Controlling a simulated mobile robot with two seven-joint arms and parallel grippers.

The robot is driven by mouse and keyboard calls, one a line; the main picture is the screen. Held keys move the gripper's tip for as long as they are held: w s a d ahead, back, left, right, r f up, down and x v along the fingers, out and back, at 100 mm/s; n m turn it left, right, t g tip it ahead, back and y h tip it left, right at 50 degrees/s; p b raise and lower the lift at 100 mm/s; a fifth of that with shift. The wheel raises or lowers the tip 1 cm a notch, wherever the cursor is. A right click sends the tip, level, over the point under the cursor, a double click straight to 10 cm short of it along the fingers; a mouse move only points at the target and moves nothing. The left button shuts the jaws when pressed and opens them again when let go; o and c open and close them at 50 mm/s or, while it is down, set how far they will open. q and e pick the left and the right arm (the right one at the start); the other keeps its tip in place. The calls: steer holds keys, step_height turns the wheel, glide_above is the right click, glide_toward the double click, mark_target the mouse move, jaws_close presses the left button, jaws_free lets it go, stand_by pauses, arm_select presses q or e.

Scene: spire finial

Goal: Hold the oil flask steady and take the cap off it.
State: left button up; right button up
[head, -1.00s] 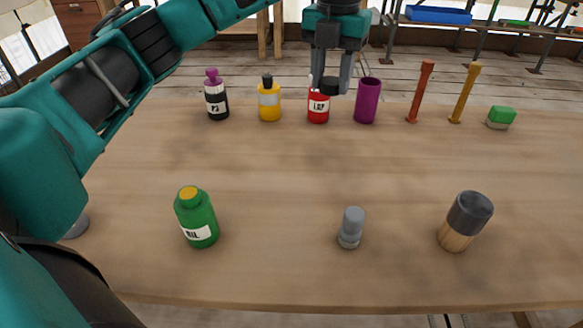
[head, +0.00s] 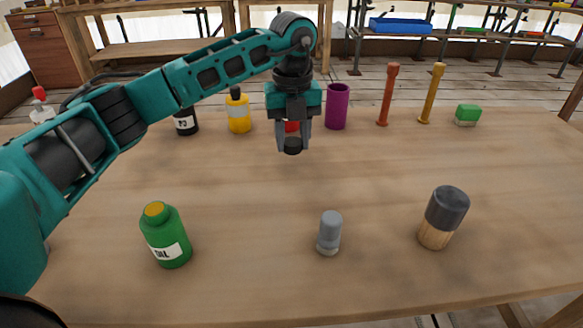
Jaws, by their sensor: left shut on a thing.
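The oil flask (head: 165,240) is a green bottle with a white label, upright at the front left of the table. My left gripper (head: 292,142) is at the back middle of the table, well apart from the flask. My right gripper is not in view.
A small grey bottle (head: 329,233) and a dark-topped wooden cylinder (head: 443,217) stand at the front. A yellow bottle (head: 238,112), a purple cup (head: 337,107), two upright posts (head: 388,95) and a green block (head: 467,114) stand behind. The table's middle is clear.

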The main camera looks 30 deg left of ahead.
mark_target(293, 176)
arm_select(q)
steer(key=shift+f+b, duration=0.45)
steer(key=shift+f, duration=2.95)
